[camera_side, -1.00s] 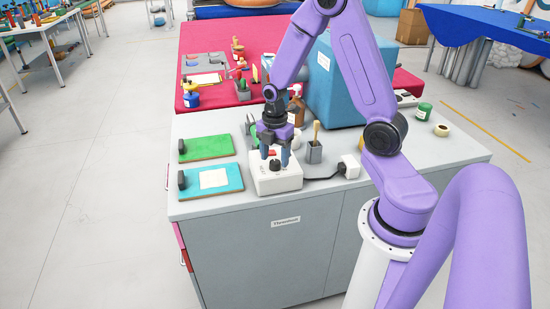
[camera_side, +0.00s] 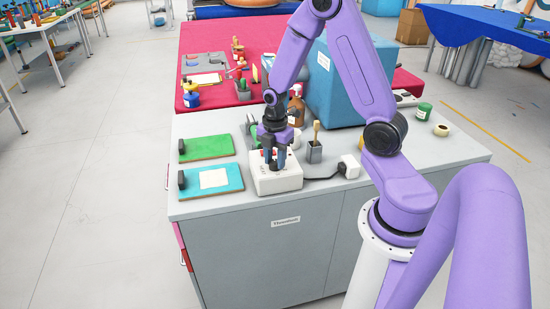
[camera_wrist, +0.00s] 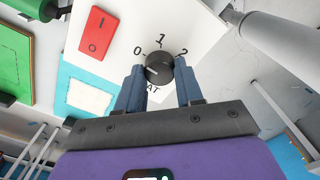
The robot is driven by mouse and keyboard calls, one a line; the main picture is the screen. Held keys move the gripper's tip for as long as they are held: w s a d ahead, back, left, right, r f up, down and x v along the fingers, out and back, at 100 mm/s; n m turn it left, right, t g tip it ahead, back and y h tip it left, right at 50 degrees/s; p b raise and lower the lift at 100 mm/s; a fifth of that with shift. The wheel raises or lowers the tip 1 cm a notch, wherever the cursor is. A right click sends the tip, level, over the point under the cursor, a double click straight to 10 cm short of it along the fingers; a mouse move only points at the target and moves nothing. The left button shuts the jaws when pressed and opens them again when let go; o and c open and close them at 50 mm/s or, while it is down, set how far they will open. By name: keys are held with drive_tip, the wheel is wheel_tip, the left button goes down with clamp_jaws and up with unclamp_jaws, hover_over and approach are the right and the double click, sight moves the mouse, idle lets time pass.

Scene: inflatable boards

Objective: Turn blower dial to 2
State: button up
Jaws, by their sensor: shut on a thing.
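The blower's white control box (camera_side: 282,182) sits near the front edge of the grey cabinet top. My gripper (camera_side: 275,163) reaches down to its top face. In the wrist view the round black dial (camera_wrist: 160,64) lies between the two blue fingers of my gripper (camera_wrist: 160,78), which are shut on its sides. The numbers 0, 1 and 2 are printed around the dial's far side. A pale pointer mark shows on the dial's left side, on the 0 side and away from 2. Lettering below the dial is partly hidden. In the side view the fingers mostly hide the dial.
A red rocker switch (camera_wrist: 97,33) is on the same box. A green board (camera_side: 206,148) and a blue board (camera_side: 212,181) lie to the left. A grey brush cup (camera_side: 315,152) and white plug block (camera_side: 350,167) stand to the right. A big blue box (camera_side: 345,85) is behind.

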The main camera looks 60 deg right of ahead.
drive_tip(key=m, duration=0.5)
drive_tip(key=shift+m, duration=0.4)
drive_tip(key=m, duration=0.6)
drive_tip(key=shift+d+m, duration=0.1)
drive_tip(key=shift+m, duration=0.2)
drive_tip(key=m, duration=0.5)
drive_tip(key=shift+s, duration=0.1)
drive_tip(key=m, duration=0.5)
drive_tip(key=shift+m, duration=0.4)
drive_tip(key=o, duration=1)
drive_tip(key=shift+o, duration=0.2)
